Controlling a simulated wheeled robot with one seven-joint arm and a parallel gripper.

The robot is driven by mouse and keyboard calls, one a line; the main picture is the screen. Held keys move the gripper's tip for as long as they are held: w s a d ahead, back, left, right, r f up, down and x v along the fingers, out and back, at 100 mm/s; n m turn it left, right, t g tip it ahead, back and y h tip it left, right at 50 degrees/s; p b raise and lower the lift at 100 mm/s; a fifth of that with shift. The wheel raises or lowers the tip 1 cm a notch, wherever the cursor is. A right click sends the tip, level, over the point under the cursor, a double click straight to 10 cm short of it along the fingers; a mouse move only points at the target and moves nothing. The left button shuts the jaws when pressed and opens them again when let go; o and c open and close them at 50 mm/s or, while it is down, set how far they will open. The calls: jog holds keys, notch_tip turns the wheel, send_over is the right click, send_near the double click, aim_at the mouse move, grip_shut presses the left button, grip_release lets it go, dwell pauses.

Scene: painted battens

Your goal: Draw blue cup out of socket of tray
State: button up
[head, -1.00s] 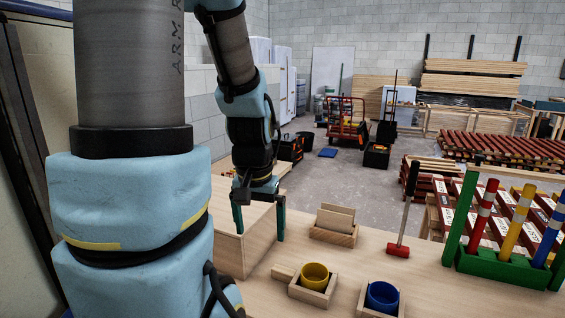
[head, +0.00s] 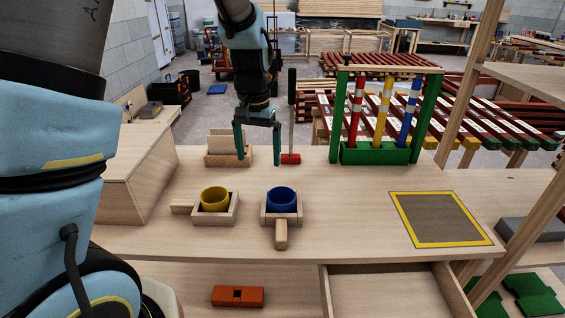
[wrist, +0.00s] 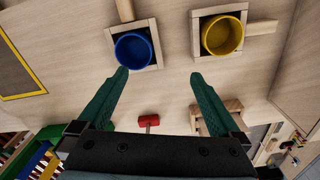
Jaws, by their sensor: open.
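The blue cup (head: 281,199) sits upright in the square socket of a wooden tray (head: 281,222) whose handle points toward the front edge of the bench. In the wrist view the blue cup (wrist: 133,50) lies just beyond the tip of the left finger, inside its tray's walls. My gripper (head: 257,161) is open and empty, above the bench and behind the blue cup in the head view. In the wrist view my gripper (wrist: 158,75) has its two green fingers spread apart, and neither clearly touches anything.
A yellow cup (head: 214,198) sits in a similar tray to the left. A red mallet (head: 290,158) and a wooden card holder (head: 226,159) stand behind. A green rack (head: 376,152) holds striped posts. A yellow-bordered square (head: 440,219) lies right. The bench middle is clear.

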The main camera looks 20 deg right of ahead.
jog(key=m, duration=0.1)
send_over(283, 191)
jog(key=s+a, duration=0.1)
jog(key=s, duration=0.1)
jog(key=f, duration=0.2)
notch_tip(283, 191, down, 10)
jog(key=shift+s+f+p, duration=0.1)
jog(key=shift+f+p, duration=0.1)
jog(key=shift+p, duration=0.9)
jog(key=c, duration=1.1)
jog(key=shift+r+p, duration=1.9)
jog(key=shift+r, duration=0.75)
jog(key=shift+r+p, duration=1.1)
jog(key=shift+r, duration=0.4)
